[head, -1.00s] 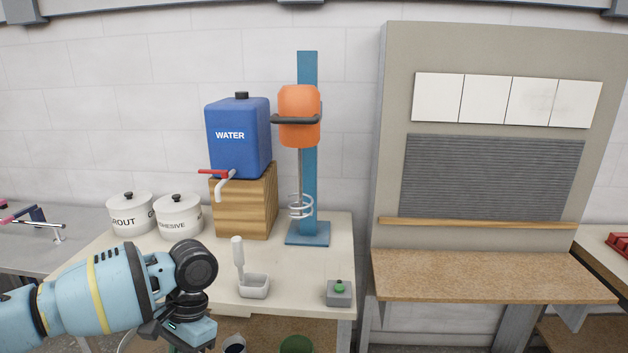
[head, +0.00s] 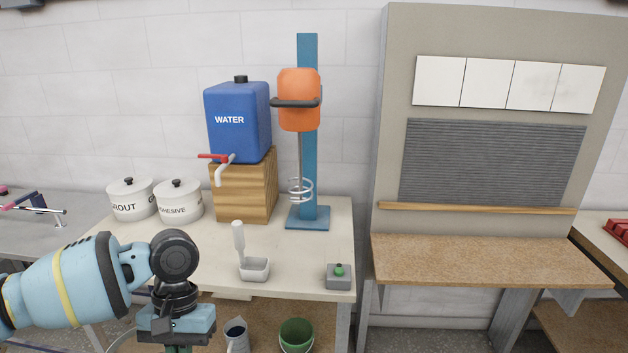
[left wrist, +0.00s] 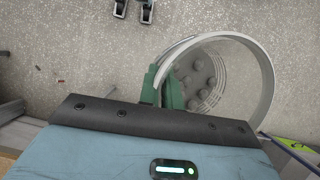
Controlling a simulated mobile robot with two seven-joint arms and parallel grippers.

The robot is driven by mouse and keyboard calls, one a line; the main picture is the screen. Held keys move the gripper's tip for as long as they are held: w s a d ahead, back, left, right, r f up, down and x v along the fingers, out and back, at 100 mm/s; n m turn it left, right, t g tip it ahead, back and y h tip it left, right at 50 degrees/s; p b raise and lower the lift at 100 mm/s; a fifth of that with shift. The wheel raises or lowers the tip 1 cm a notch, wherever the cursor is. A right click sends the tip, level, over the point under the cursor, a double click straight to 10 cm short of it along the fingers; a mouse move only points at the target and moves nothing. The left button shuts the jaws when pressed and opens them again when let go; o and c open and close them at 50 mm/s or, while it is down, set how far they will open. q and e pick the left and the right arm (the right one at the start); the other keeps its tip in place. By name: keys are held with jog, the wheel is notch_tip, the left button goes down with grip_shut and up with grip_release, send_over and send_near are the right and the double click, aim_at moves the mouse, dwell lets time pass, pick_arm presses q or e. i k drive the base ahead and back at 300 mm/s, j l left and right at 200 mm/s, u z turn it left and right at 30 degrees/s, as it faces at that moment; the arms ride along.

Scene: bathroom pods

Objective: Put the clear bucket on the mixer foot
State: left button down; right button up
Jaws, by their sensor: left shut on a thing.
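The clear bucket (left wrist: 268,85) shows in the left wrist view as a see-through ring with a pale rim. The green fingers of my left gripper (left wrist: 168,88) are shut on its rim at the left side. Round grey lumps show inside or through the bucket. In the head view only the top of my left gripper (head: 178,345) shows at the bottom edge, in front of the table, and the bucket is out of sight. The mixer foot (head: 308,224) is a flat blue plate on the table, bare, under the whisk (head: 300,190) of the orange mixer (head: 298,100).
A grey scoop tub (head: 254,270) and a green-button box (head: 339,277) stand at the table's front. The water tank (head: 238,120) on its wooden block and two white pots (head: 179,202) stand left of the mixer. A green bucket (head: 296,335) is on the low shelf.

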aim_at(302, 253)
jog(key=z, duration=2.55)
jog(key=i+j, duration=0.15)
jog(key=j, duration=0.2)
jog(key=i+j, duration=0.2)
jog(key=j, duration=0.2)
jog(key=i+j, duration=0.15)
jog(key=j, duration=0.2)
jog(key=i+j, duration=0.15)
jog(key=j, duration=0.25)
jog(key=i+j+z, duration=0.1)
jog(key=j, duration=0.25)
jog(key=i, duration=0.1)
